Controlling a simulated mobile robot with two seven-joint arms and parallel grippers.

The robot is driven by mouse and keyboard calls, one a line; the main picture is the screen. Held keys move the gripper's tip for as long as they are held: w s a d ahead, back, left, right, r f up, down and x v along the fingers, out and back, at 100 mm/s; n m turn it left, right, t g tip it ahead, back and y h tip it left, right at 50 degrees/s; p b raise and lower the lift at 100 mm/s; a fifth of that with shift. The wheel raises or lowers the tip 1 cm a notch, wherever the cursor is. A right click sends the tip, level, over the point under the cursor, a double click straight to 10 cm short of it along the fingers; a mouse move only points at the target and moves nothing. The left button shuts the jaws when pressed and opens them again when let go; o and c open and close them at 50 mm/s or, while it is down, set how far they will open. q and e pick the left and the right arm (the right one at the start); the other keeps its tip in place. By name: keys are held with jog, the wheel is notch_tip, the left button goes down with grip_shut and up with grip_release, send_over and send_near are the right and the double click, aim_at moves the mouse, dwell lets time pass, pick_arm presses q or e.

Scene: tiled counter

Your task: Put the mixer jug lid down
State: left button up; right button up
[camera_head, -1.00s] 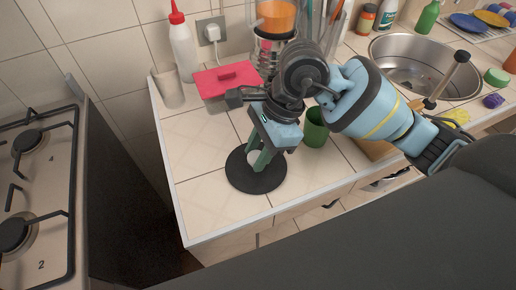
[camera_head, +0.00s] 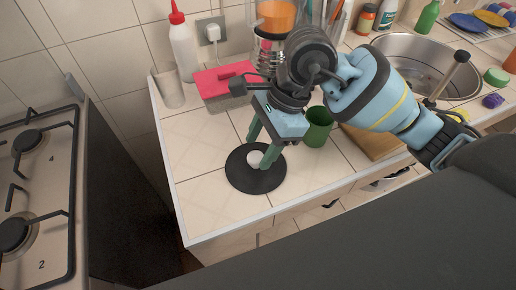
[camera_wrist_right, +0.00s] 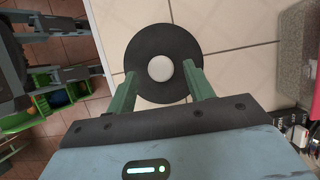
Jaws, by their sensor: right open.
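The mixer jug lid is a flat black disc (camera_head: 240,180) with a white round knob, lying on the tiled counter near its front left part. In the right wrist view the lid (camera_wrist_right: 160,35) shows whole at top centre. My right gripper (camera_head: 260,152) is just above the lid, pointing down. Its green fingers (camera_wrist_right: 160,76) are spread, one on each side of the white knob, with clear gaps to it. It holds nothing. Whether the fingertips touch the disc I cannot tell. My left gripper does not show in the head view.
A green cup (camera_head: 318,128) stands close right of my right gripper. Behind are a red-lidded box (camera_head: 222,84), a white bottle (camera_head: 184,50) and a mixer jug with orange contents (camera_head: 276,18). The sink (camera_head: 420,60) is at right, the stove (camera_head: 40,200) at left.

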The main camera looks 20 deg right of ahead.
jog(key=v, duration=1)
jog(key=shift+a, duration=0.1)
